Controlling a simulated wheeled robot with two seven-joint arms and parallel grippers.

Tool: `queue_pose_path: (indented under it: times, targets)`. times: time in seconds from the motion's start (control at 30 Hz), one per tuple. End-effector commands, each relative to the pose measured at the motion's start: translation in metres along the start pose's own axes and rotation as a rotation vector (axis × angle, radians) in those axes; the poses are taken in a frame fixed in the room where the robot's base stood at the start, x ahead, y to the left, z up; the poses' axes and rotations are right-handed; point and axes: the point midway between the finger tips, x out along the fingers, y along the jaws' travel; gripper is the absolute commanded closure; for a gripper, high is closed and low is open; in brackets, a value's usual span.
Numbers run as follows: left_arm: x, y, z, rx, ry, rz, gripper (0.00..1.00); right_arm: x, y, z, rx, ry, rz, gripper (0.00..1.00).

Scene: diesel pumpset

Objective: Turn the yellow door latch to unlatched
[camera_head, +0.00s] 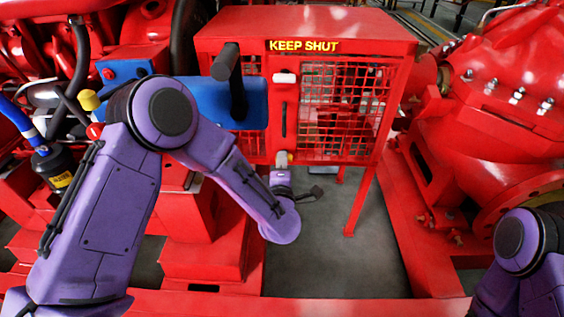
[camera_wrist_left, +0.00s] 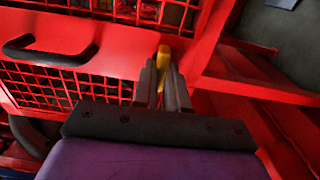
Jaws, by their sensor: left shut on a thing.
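The yellow door latch (camera_head: 290,157) is on the lower part of the red mesh door, below the black door handle (camera_head: 284,120). In the left wrist view the latch (camera_wrist_left: 163,56) shows as a yellow bar between my gripper's fingers. My left gripper (camera_head: 283,160) is at the latch and shut on it; in the wrist view its two grey fingers (camera_wrist_left: 163,85) stand on either side of the latch. The fingers hide much of the latch, so its exact angle is hard to tell. My right gripper is out of view; only part of my right arm shows at the lower right.
The red mesh cage (camera_head: 345,100) carries a "KEEP SHUT" sign (camera_head: 303,46) along its top. A blue box (camera_head: 250,103) is left of the door. Red pump casing (camera_head: 510,100) stands to the right. Grey floor (camera_head: 335,260) is open below the cage.

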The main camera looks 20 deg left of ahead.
Motion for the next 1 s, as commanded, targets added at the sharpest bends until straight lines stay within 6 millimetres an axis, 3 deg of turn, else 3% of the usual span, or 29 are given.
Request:
queue_pose_path:
  times: [0.27, 0.3, 0.37, 0.4, 0.73, 1.0]
  targets:
    - [0.000, 0.000, -0.001, -0.004, 0.002, 0.000, 1.00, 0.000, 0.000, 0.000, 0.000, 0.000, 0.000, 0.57]
    - [0.000, 0.000, -0.001, -0.003, 0.002, 0.000, 0.84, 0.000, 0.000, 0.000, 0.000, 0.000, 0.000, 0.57]
    - [0.000, 0.000, -0.001, -0.003, 0.002, 0.000, 0.65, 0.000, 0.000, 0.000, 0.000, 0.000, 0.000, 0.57]
    - [0.000, 0.000, -0.001, -0.003, 0.002, 0.000, 0.62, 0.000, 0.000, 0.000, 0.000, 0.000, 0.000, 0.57]
    - [-0.007, 0.001, 0.000, -0.001, -0.001, -0.001, 0.62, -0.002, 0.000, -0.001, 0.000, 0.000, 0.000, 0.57]
    - [-0.067, 0.001, 0.001, 0.001, -0.005, -0.001, 0.62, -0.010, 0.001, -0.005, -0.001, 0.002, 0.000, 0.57]
